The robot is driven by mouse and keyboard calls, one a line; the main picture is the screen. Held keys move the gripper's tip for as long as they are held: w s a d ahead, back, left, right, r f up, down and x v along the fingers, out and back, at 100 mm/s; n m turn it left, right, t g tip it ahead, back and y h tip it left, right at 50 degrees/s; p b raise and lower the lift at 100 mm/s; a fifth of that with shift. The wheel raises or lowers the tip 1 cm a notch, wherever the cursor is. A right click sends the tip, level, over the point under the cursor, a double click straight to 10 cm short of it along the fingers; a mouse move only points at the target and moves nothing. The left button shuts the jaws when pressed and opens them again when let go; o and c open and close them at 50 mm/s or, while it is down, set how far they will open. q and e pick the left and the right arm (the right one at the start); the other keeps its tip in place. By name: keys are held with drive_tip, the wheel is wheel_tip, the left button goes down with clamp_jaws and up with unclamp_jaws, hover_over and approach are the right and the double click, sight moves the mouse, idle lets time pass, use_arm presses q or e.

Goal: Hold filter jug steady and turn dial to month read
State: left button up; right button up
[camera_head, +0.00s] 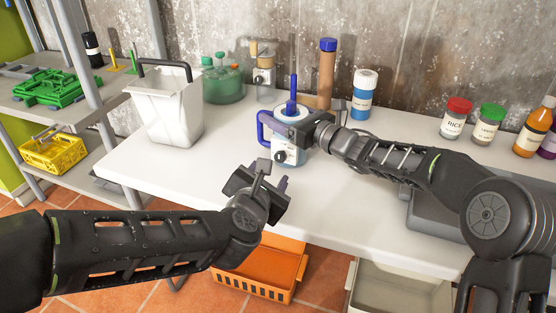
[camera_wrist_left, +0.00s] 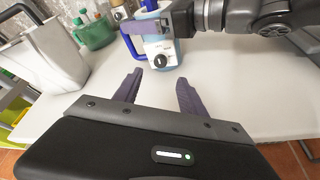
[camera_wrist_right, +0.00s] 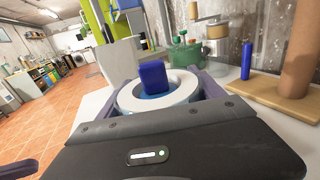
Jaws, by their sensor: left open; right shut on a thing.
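The filter jug (camera_head: 291,117) stands on the white table, with a white ring top, a blue upright part, a blue handle and a clear bluish body. Its dial (camera_head: 280,156), a black knob on a white plate, faces me; it also shows in the left wrist view (camera_wrist_left: 160,60). The dial's markings are too small to read. My right gripper (camera_wrist_right: 165,88) is shut on the jug around its top. My left gripper (camera_wrist_left: 158,84) is open and empty, in front of and below the dial, apart from it.
A white bin (camera_head: 165,108) stands left of the jug. Behind are a green container (camera_head: 222,84), a brown cylinder (camera_head: 327,75) and a blue-labelled bottle (camera_head: 363,95). Jars stand at right. An orange crate (camera_head: 262,272) is below the table's front edge.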

sight(279, 158)
use_arm(q)
drive_tip(key=x, duration=0.9)
drive_tip(key=shift+w+d+f, duration=0.1)
drive_tip(key=shift+w+f, duration=0.05)
drive_tip(key=shift+w, duration=0.2)
clamp_jaws()
